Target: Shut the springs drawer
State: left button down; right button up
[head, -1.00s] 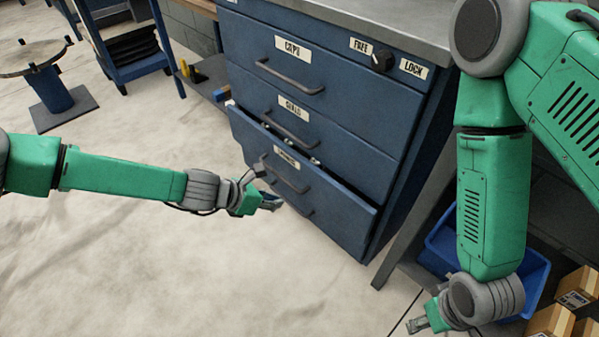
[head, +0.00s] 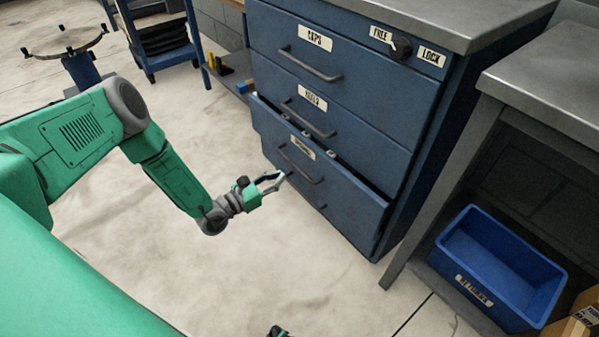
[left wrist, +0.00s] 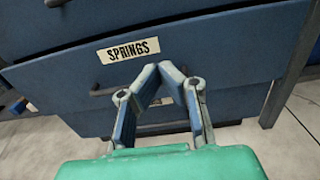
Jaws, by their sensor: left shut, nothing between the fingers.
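The springs drawer (head: 345,195) is the blue drawer standing partly out of the cabinet, below two closed ones, with small parts showing along its open top. In the left wrist view its front (left wrist: 225,50) fills much of the picture, with the SPRINGS label readable and a dark handle partly hidden behind the fingers. My left gripper (head: 281,178) is shut and empty, just in front of the drawer's front near its handle (head: 300,164). In the left wrist view the fingertips (left wrist: 160,72) meet before the drawer front. I cannot tell whether they touch it.
The blue cabinet (head: 425,130) has a knob (head: 401,47) between FREE and LOCK labels. A grey-topped bench (head: 555,85) stands at right with a blue bin (head: 495,265) beneath and cardboard boxes (head: 570,328) beside it. The floor (head: 300,265) before the drawer is clear.

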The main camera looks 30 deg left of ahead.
aim_at(318, 155)
pick_arm(q)
jog(key=b+x, duration=0.4)
jog(key=x, duration=0.7)
jog(key=shift+w+d, duration=0.2)
jog(key=shift+w, duration=0.2)
jog(key=shift+w+d+r, duration=0.1)
jog(key=shift+w+d, duration=0.15)
pick_arm(e)
jog(key=f, duration=0.5)
jog(key=shift+d, duration=0.2)
jog(key=shift+w, duration=0.1)
